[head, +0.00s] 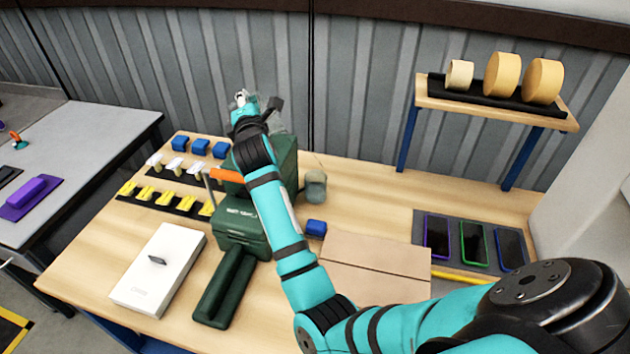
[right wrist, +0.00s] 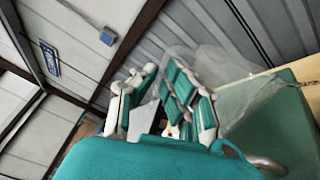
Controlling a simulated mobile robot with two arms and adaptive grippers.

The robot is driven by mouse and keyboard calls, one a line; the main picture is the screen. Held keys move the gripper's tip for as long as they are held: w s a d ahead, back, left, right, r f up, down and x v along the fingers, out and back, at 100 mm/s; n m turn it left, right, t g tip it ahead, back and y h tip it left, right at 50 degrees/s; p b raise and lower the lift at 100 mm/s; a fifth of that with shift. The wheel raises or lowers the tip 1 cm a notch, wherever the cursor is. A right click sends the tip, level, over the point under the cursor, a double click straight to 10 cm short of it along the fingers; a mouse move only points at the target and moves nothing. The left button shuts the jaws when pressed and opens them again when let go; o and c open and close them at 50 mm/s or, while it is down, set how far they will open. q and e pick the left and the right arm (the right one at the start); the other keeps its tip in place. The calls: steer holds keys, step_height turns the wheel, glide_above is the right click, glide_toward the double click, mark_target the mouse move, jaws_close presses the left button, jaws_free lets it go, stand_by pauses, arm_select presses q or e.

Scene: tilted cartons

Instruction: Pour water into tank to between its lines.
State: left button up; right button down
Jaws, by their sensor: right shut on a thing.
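My right gripper (head: 243,99) is raised above the back of the green machine (head: 245,222) on the table. It is shut on a clear, see-through vessel (head: 272,117), hard to make out against the grey wall. In the right wrist view the fingers (right wrist: 168,100) close around this clear vessel (right wrist: 232,75), which looks tilted. The water in it cannot be told. A small grey-green rounded container (head: 315,187) stands right of the machine; it may be the tank, but no lines show on it. The machine's top (right wrist: 288,125) is at the right of the wrist view. My left gripper is out of view.
Rows of blue, white and yellow pieces (head: 168,200) lie left of the machine. A white box (head: 160,268) is in front left. Flat cardboard (head: 375,268) lies right of my arm, with framed dark panels (head: 472,243) beyond. A shelf (head: 440,103) holds tape rolls (head: 502,75).

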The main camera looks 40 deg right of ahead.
steer(key=shift+a+r, duration=0.1)
steer(key=shift+r, duration=0.2)
steer(key=shift+r+n+p, duration=0.1)
steer(key=shift+n+p, duration=0.2)
steer(key=shift+p, duration=0.2)
steer(key=a+n+p, duration=0.1)
steer(key=n+p, duration=0.2)
steer(key=w+a+n+p, duration=0.1)
steer(key=n, duration=0.1)
steer(key=shift+a, duration=0.3)
step_height(320, 180, down, 6)
steer(key=w+a+n+h+p, duration=0.1)
steer(key=a+n, duration=0.1)
steer(key=n, duration=0.5)
steer(key=shift+w+a, duration=0.25)
stand_by(1.2)
